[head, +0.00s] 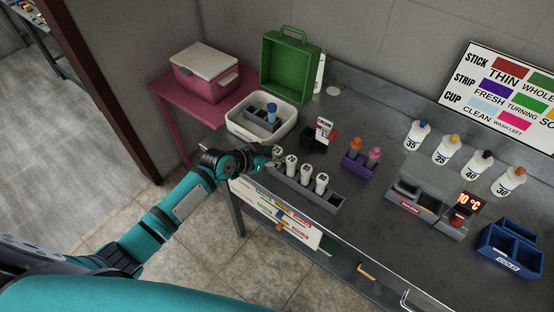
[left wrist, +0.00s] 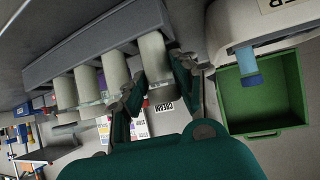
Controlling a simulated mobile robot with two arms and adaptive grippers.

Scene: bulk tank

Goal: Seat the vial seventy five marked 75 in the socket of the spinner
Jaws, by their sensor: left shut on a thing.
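A grey rack (head: 335,201) holds a row of white vials with black numbers. The end vial (head: 278,151), whose small label seems to read 75, stands at the rack's left end. My left gripper (head: 269,157) is at this vial and shut on it. In the left wrist view, the fingers (left wrist: 156,88) close around the pale vial (left wrist: 153,55), which is still at the rack's end. The other vials (head: 306,170) stand in the rack beside it. I cannot tell for sure which thing is the spinner. My right gripper is not in view.
A white tub (head: 240,128) with a blue-topped piece stands behind the gripper. Around are a green crate (head: 278,68), a purple holder (head: 352,165), a grey unit marked WARM (head: 418,209), a blue COLD box (head: 500,262) and several bottles (head: 447,148).

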